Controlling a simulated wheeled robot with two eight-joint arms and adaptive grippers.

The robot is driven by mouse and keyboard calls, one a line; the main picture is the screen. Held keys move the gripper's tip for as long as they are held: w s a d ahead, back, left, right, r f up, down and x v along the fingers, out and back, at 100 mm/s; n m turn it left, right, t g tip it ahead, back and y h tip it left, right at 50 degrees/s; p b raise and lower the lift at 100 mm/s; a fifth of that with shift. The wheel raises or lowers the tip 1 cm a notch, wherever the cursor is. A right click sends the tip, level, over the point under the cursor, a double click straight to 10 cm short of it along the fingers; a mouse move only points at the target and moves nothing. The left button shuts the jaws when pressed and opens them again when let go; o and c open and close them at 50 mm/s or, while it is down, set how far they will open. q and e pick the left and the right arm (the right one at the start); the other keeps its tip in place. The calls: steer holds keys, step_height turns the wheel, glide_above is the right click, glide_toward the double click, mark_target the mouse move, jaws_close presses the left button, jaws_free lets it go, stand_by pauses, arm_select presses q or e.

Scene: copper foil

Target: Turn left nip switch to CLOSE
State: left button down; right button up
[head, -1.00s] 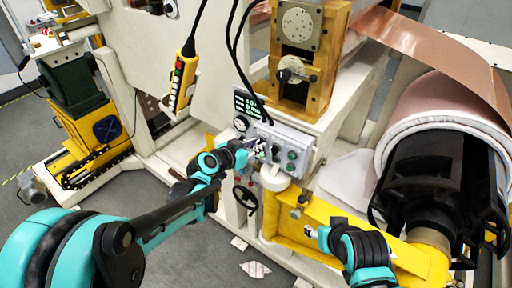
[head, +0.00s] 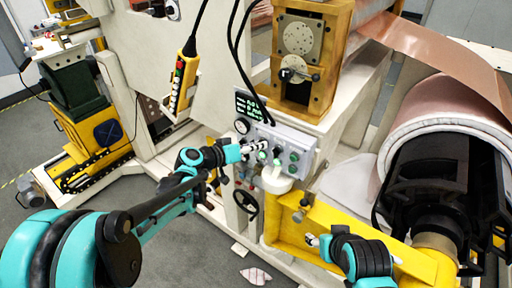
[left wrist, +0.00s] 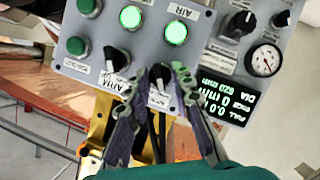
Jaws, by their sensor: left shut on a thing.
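The grey control panel (head: 304,139) faces me in the middle of the head view. In the left wrist view it shows upside down, with a black switch knob (left wrist: 158,74) near its edge, beside another black knob (left wrist: 115,58) labelled ARM. My left gripper (head: 262,148) is at the panel. In the left wrist view its two fingers (left wrist: 153,84) stand on either side of the black switch knob and are shut on it. The small label below the knob is partly hidden and not readable. My right gripper (head: 313,240) is low, in front of the yellow beam, apart from the panel.
Lit green buttons (left wrist: 176,32) and a gauge (left wrist: 264,60) share the panel. A yellow beam (head: 285,222), a black handwheel (head: 246,201) and a large copper foil roll (head: 425,105) are near. A yellow pendant (head: 182,82) hangs at left.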

stand_by(0.3)
arm_select(q)
steer(key=c, duration=1.7)
jaws_free()
steer(key=v, duration=1.2)
